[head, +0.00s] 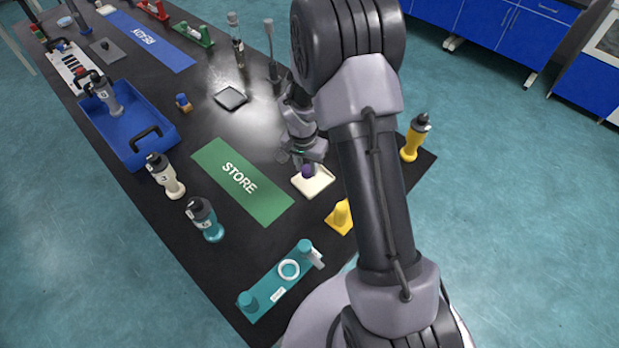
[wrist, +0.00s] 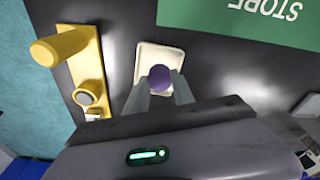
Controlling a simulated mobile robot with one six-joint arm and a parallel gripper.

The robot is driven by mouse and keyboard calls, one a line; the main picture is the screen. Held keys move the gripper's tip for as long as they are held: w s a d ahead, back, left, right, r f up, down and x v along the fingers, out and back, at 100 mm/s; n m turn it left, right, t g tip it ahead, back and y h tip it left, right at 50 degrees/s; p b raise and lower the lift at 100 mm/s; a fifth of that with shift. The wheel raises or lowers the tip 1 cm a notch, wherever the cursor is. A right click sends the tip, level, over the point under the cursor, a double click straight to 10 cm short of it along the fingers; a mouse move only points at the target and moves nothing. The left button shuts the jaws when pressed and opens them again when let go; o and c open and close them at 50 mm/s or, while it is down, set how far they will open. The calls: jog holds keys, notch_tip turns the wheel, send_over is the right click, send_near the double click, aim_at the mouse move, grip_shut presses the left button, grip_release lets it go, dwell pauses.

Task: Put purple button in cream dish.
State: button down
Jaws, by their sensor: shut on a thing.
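The purple button (wrist: 159,77) is a small round purple knob held between the fingertips of my gripper (wrist: 160,88) in the wrist view. It also shows in the head view (head: 308,171), right at the cream dish. The cream dish (head: 318,185) is a shallow square tray with a raised rim on the black table. In the wrist view the cream dish (wrist: 148,52) lies beneath the button, and the button overlaps its lower right part. My gripper (head: 306,162) is shut on the button over the dish. I cannot tell whether the button touches the dish floor.
A green STORE mat (head: 241,181) lies left of the dish. A yellow fixture (head: 340,217) stands close in front, and a yellow bottle (head: 413,138) stands to the right near the table edge. A teal fixture (head: 277,283) is at the near end. A black square tray (head: 231,97) lies farther back.

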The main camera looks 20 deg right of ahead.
aim_at(307, 177)
notch_tip(307, 177, down, 5)
jog(key=shift+f+b, duration=0.1)
jog(key=shift+b, duration=0.5)
jog(key=shift+f, duration=0.1)
jog(key=shift+f, duration=0.15)
jog(key=c, duration=1.1)
grip_release()
jog(key=shift+r, duration=0.2)
